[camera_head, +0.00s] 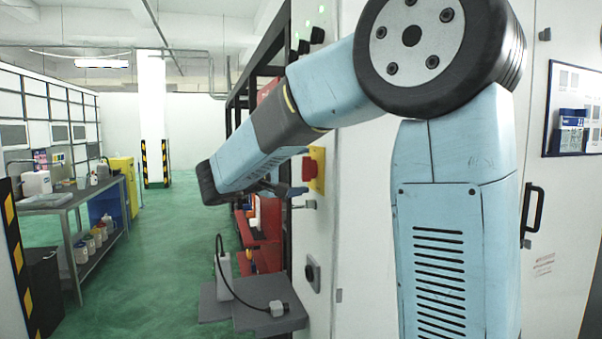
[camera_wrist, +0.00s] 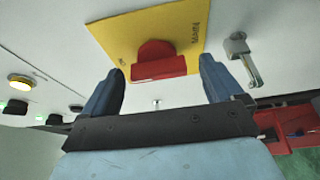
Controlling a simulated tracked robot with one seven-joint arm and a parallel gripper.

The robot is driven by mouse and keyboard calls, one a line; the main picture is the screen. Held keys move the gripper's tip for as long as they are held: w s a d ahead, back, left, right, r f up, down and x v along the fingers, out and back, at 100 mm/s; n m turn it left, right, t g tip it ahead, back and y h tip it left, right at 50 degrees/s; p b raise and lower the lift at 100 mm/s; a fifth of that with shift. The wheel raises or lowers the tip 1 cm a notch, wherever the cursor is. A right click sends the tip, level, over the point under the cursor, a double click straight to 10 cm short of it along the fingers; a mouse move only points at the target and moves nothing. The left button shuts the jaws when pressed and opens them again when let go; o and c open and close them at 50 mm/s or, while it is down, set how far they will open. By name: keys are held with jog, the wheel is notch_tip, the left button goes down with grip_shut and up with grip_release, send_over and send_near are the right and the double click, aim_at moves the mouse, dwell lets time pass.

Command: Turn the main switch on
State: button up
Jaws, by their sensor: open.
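The main switch is a red knob (camera_wrist: 158,66) on a yellow plate (camera_wrist: 122,32) fixed to a pale cabinet face. Dark lettering runs along the plate's right side in the wrist view. In the head view the red knob (camera_head: 309,169) and yellow plate (camera_head: 319,158) show just beyond my gripper (camera_head: 298,190). My gripper (camera_wrist: 161,66) is open, its two blue fingers on either side of the knob in the wrist view. A gap shows between each finger and the knob. I cannot tell how far the fingertips are from the plate.
A metal latch handle (camera_wrist: 247,62) sits right of the plate in the wrist view. Lit buttons (camera_wrist: 20,82) are at the left. A grey shelf (camera_head: 270,318) with a cabled device juts out below in the head view.

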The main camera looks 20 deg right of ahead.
jog(key=v, duration=1.3)
jog(key=shift+f, duration=0.2)
